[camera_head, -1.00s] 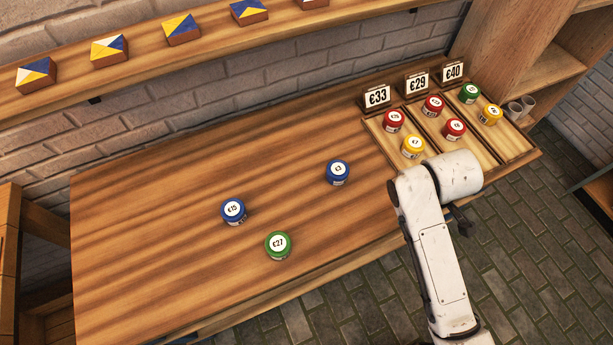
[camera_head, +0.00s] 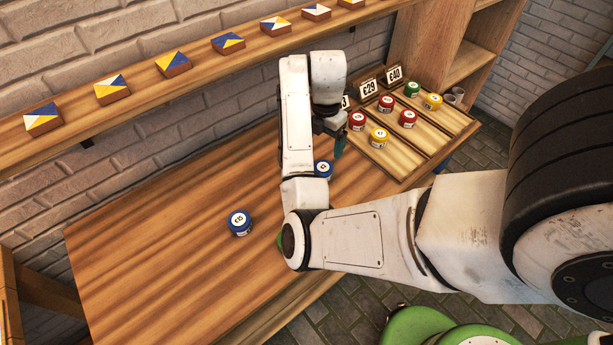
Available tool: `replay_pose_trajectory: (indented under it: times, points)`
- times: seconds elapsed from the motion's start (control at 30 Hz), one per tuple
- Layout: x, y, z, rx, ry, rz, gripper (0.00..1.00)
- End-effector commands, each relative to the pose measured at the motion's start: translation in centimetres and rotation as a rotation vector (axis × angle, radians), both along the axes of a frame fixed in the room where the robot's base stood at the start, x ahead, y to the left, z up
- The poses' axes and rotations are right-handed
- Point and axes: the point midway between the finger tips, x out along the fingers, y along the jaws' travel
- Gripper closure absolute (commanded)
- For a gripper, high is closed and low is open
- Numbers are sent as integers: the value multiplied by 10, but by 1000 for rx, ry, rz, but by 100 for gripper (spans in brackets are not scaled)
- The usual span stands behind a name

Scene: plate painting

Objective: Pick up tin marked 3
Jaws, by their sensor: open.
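The blue tin marked 3 (camera_head: 323,169) stands on the wooden table (camera_head: 180,245), partly covered by my arm at its left; its label is small here. My gripper (camera_head: 338,146) points down just above and to the right of this tin, apart from it as far as I can tell. The jaws are open, with a dark teal finger showing and nothing seen between them. Another blue tin, marked 15 (camera_head: 239,222), stands to the left. A green tin (camera_head: 280,240) is almost wholly hidden behind my arm's elbow.
A divided wooden tray (camera_head: 408,162) at the right holds several red, yellow and green tins, with price cards (camera_head: 369,88) behind it. A shelf (camera_head: 130,120) with painted blocks runs along the brick wall. Cups (camera_head: 453,96) stand beyond the tray. The table's left part is clear.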

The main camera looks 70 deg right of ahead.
Motion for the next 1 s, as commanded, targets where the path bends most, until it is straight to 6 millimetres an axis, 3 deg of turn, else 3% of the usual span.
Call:
replay_pose_trajectory:
  times: [0.4, 0.67, 1.0]
  points:
    - [-1, 0, -48, 0, 1, 6, 9]
    - [-2, 0, -62, 1, 1, 6, 9]
    - [-7, 1, -104, 3, 1, 6, 9]
